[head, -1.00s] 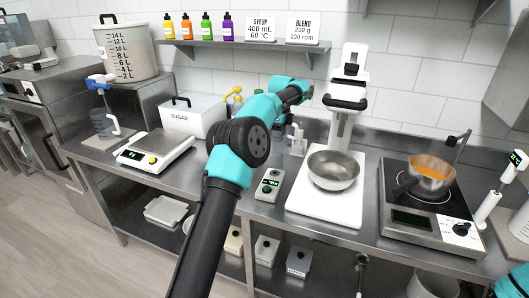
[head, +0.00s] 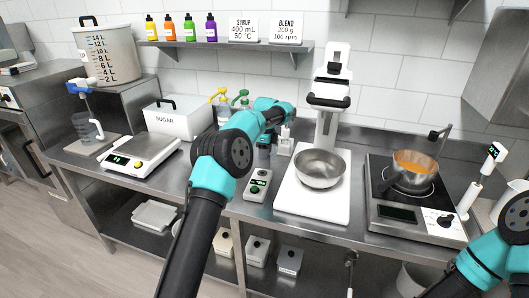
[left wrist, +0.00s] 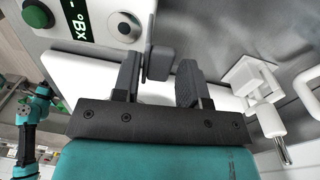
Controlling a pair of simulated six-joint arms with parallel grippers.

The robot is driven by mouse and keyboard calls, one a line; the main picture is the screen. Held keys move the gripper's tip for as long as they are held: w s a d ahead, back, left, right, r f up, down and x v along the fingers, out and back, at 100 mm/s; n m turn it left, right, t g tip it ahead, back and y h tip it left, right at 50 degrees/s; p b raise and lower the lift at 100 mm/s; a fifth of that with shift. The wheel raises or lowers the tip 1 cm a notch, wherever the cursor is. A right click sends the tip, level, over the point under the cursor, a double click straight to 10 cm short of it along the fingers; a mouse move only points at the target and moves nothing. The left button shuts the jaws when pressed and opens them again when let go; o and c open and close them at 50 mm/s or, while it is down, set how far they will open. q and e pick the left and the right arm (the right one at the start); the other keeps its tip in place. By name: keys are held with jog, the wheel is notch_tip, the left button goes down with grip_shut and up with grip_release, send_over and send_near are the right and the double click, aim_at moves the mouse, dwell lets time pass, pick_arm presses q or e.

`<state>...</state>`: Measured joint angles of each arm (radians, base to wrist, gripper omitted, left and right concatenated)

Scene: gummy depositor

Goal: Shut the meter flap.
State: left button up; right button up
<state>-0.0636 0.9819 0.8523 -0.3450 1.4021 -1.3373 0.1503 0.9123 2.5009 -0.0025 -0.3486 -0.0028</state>
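The likely meter is a small pale box (head: 258,185) with a green display and a dark knob, on the counter left of the mixer.
A white mixer stand with a steel bowl (head: 320,168) is right of the box. A white tap-like fixture (left wrist: 250,85) stands close to my left gripper. A scale (head: 140,155) and sugar bin (head: 178,117) are left; a hotplate with a pan (head: 412,176) is right.

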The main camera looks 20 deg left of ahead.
aim_at(264, 162)
pick_arm(q)
jog(key=c, duration=0.6)
jog(key=shift+s+r+t, duration=0.1)
jog(key=shift+s+t, duration=0.2)
jog(key=shift+t, duration=0.1)
dwell(0.7)
jog(key=shift+s+t, duration=0.8)
jog(key=shift+t, duration=0.5)
jog(key=shift+s+d+t, duration=0.15)
jog(key=shift+s+t, duration=0.75)
jog(key=shift+t, duration=0.5)
jog(key=shift+s+f+t+y, duration=0.2)
jog(key=shift+t+y, duration=0.1)
jog(key=shift+t, duration=0.1)
jog(key=o, duration=0.8)
